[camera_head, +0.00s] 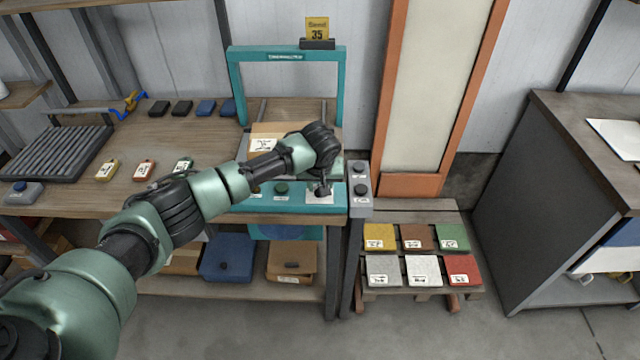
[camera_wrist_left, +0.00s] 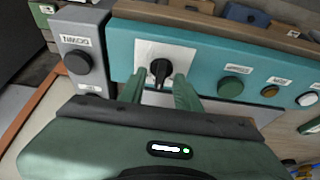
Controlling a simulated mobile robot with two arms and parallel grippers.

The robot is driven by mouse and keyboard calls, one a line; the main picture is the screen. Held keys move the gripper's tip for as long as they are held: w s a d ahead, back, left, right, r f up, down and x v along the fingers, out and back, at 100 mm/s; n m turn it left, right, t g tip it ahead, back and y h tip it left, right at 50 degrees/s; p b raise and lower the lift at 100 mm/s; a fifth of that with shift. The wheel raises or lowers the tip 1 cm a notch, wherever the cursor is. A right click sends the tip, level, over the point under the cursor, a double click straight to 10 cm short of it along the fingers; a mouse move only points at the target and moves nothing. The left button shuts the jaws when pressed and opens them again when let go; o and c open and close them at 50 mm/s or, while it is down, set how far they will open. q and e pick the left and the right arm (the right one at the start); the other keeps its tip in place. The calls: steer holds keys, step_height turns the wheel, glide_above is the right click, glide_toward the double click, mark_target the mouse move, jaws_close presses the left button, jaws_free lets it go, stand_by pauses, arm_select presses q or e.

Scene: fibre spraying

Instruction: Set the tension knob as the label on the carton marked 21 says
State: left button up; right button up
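The black tension knob (camera_wrist_left: 160,69) sits on a white plate (camera_wrist_left: 181,55) on the teal panel, its pointer roughly upright in the left wrist view. My left gripper (camera_wrist_left: 160,86) has its two green fingers apart, one to each side of the knob, with a gap visible on both sides. In the head view my left gripper (camera_head: 322,186) is over the panel's white plate (camera_head: 318,196), and my arm partly hides the panel. A carton (camera_head: 264,132) with a white label stands behind the panel; its print is too small to read. My right gripper is out of view.
A grey box with black buttons (camera_head: 360,188) stands beside the panel. Green (camera_wrist_left: 231,87), orange (camera_wrist_left: 270,91) and white (camera_wrist_left: 308,99) buttons line the panel. Coloured packs lie on a pallet (camera_head: 410,216).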

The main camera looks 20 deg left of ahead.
arm_select(q)
jaws_close()
steer(key=shift+a+r+m+h+p, duration=0.1)
steer(key=shift+m+h+p, duration=0.2)
steer(key=shift+m+p, duration=0.45)
steer(key=shift+m+h+p, duration=0.45)
steer(key=shift+m+h, duration=0.05)
steer(key=shift+m, duration=0.65)
steer(key=shift+a+m+h, duration=0.1)
steer(key=shift+m+h, duration=0.3)
steer(key=shift+m, duration=0.8)
steer(key=shift+m+h, duration=0.5)
steer(key=shift+m, duration=0.9)
